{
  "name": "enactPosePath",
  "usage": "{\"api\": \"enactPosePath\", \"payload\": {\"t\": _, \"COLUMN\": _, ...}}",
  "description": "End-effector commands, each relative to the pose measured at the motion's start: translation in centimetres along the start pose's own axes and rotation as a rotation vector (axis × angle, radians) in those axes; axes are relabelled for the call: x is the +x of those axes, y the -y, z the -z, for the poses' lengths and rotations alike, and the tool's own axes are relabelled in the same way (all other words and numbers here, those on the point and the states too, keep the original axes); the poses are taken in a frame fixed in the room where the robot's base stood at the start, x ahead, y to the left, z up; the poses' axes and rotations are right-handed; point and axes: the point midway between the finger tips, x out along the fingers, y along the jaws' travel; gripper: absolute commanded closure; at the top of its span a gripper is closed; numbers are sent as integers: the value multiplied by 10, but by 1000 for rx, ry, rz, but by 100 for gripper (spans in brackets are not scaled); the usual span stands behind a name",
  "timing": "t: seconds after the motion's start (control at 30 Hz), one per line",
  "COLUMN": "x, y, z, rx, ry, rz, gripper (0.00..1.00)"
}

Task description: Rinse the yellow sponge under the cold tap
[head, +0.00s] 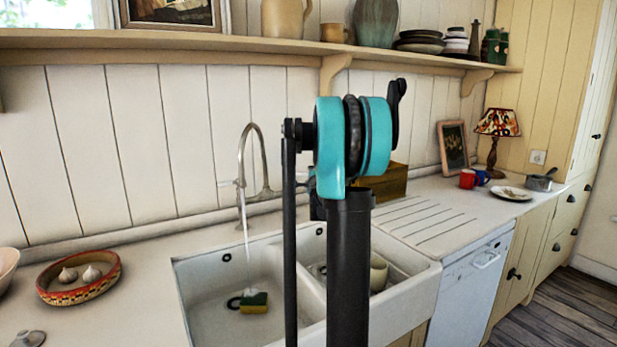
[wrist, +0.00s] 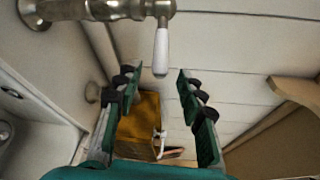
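The yellow sponge (head: 254,303), with a green side, lies in the left basin of the white sink (head: 205,300). The curved metal tap (head: 243,160) stands behind the basins, and a thin stream of water (head: 246,245) falls from its spout toward the sponge. I cannot tell whether the water hits it. My gripper (wrist: 156,75) is open and empty in the wrist view; my arm hides it in the head view. A white tap lever (wrist: 161,50) on a metal fitting (wrist: 105,9) shows just beyond and between the fingertips. I cannot tell whether it is hot or cold.
A wooden box (head: 388,184) stands behind the sink and shows between my fingers in the wrist view (wrist: 140,122). A beige cup (head: 378,272) is in the right basin. A bowl with garlic (head: 78,277) sits left. A shelf (head: 230,41) runs above.

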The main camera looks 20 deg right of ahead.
Motion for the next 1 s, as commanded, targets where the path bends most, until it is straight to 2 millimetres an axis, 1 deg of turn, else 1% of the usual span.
{"api": "enactPosePath", "payload": {"t": 0.03, "x": -12, "y": 0, "z": 0, "rx": 1, "ry": -1, "rz": 0, "gripper": 61}}
{"api": "enactPosePath", "payload": {"t": 0.2, "x": -44, "y": 0, "z": 0, "rx": 1, "ry": 0, "rz": 0, "gripper": 61}}
{"api": "enactPosePath", "payload": {"t": 0.3, "x": -59, "y": 0, "z": 0, "rx": 0, "ry": 0, "rz": 0, "gripper": 61}}
{"api": "enactPosePath", "payload": {"t": 0.4, "x": -70, "y": 0, "z": 0, "rx": 1, "ry": 0, "rz": 0, "gripper": 61}}
{"api": "enactPosePath", "payload": {"t": 0.5, "x": -77, "y": 0, "z": 0, "rx": 1, "ry": 0, "rz": 0, "gripper": 61}}
{"api": "enactPosePath", "payload": {"t": 0.6, "x": -80, "y": 0, "z": 0, "rx": 0, "ry": 0, "rz": 0, "gripper": 61}}
{"api": "enactPosePath", "payload": {"t": 1.0, "x": -81, "y": 0, "z": 0, "rx": 0, "ry": 0, "rz": 0, "gripper": 61}}
